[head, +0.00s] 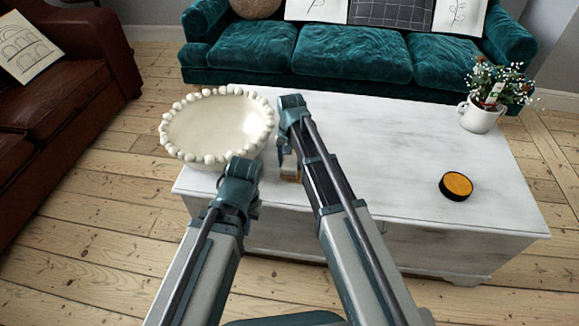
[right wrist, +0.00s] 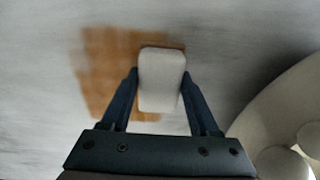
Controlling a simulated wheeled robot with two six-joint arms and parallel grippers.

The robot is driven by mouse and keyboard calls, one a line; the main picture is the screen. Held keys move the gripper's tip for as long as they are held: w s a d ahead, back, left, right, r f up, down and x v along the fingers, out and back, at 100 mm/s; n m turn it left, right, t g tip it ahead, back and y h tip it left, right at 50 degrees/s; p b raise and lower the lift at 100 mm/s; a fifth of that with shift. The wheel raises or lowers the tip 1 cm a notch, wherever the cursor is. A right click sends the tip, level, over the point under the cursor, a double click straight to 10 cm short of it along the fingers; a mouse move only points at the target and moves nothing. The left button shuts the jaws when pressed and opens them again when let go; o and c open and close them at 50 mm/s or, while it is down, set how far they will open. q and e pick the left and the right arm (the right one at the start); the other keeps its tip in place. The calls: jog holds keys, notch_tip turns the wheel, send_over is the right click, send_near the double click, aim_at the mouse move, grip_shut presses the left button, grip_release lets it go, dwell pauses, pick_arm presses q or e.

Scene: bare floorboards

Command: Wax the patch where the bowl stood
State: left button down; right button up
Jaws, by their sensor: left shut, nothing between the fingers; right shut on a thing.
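A cream bowl (head: 218,128) with a beaded rim stands at the left end of the white table (head: 380,150); part of it shows at the right of the right wrist view (right wrist: 275,125). My right gripper (head: 290,165) is shut on a pale rounded pad (right wrist: 161,78), over an orange-brown patch (right wrist: 103,72) on the tabletop. The pad covers part of the patch's right side; contact is unclear. A sliver of the patch shows in the head view (head: 291,177). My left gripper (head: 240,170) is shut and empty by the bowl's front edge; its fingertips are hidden. A round dark tin of orange wax (head: 456,186) sits at the right.
A white cup with flowers (head: 480,116) stands at the table's back right corner. A teal sofa (head: 350,54) is behind the table and a brown leather sofa (head: 55,110) is at the left. The tabletop between pad and tin is clear.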

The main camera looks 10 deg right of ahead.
jog(key=shift+w+d, duration=0.1)
jog(key=shift+w, duration=0.2)
jog(key=shift+w, duration=0.1)
jog(key=shift+w+d+f, duration=0.1)
jog(key=shift+w+d, duration=0.15)
jog(key=shift+w, duration=0.5)
jog(key=shift+w+d, duration=0.2)
jog(key=shift+w, duration=0.55)
jog(key=shift+w+d, duration=0.3)
jog(key=shift+w, duration=0.8)
jog(key=shift+w+d, duration=0.3)
jog(key=shift+w, duration=0.75)
jog(key=shift+w+d, duration=0.3)
jog(key=shift+w, duration=0.8)
notch_tip(320, 180, up, 6)
jog(key=p, duration=0.6)
